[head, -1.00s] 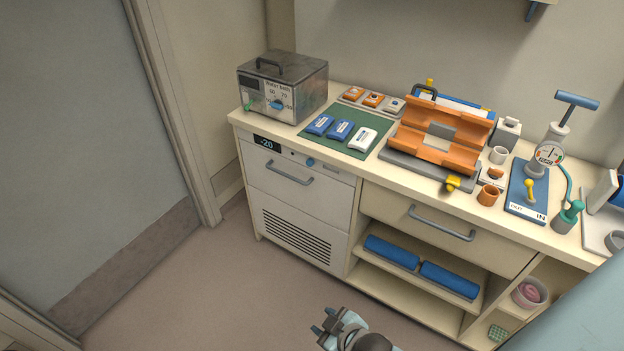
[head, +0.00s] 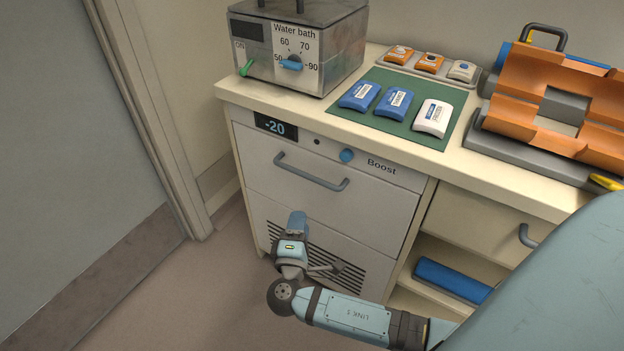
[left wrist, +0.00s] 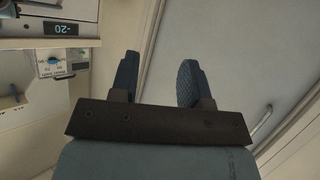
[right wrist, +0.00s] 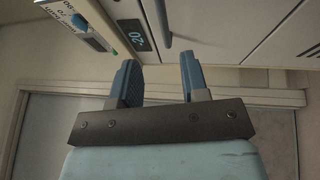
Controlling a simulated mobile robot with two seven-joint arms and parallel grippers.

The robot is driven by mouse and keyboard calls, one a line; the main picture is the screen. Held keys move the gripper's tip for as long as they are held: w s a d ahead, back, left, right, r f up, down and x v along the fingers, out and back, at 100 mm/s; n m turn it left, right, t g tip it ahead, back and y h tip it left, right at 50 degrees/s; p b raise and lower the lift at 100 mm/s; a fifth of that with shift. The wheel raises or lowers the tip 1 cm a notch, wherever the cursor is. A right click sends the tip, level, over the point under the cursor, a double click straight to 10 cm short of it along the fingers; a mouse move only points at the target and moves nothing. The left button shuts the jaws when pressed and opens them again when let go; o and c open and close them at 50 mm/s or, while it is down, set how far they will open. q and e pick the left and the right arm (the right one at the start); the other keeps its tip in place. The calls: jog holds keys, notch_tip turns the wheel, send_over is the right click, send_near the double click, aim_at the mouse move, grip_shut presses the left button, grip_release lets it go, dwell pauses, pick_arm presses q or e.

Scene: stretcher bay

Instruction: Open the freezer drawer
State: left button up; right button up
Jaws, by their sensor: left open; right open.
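The freezer drawer (head: 320,205) is a pale front under the left end of the counter, flush and closed. Its grey bar handle (head: 310,172) runs across its upper part, below the -20 display (head: 275,126). In the head view, my right gripper (head: 297,222) is in front of the freezer, below the handle and apart from it. In the right wrist view, its fingers (right wrist: 160,80) are open and empty, with the handle (right wrist: 162,18) ahead of them. My left gripper (left wrist: 160,80) shows only in its wrist view, open and empty.
A water bath (head: 290,50) stands on the counter above the freezer. A blue Boost knob (head: 347,156) sits above the drawer. Blue and white packs lie on a green mat (head: 370,128).

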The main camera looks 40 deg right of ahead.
aim_at(308, 175)
pick_arm(q)
jog(key=shift+t+h, duration=0.5)
jog(key=shift+t, duration=0.3)
jog(key=shift+w+d+r+b, duration=0.45)
jog(key=shift+w+r, duration=0.1)
jog(key=shift+r, duration=0.2)
jog(key=shift+w+d+r+b, duration=0.4)
jog(key=shift+w+d+r, duration=0.1)
jog(key=shift+r, duration=0.25)
pick_arm(e)
jog(key=shift+h, duration=0.3)
jog(key=shift+w+f+x, duration=0.1)
jog(key=shift+f+x, duration=0.05)
jog(key=shift+x, duration=3.45)
jog(key=shift+w+f+x, duration=0.1)
jog(key=shift+f+x, duration=0.05)
jog(key=shift+x, duration=3.45)
jog(key=shift+a, duration=0.1)
jog(key=c, duration=0.7)
pick_arm(q)
jog(key=shift+s+f, duration=0.15)
jog(key=shift+f, duration=0.2)
pick_arm(e)
grip_shut()
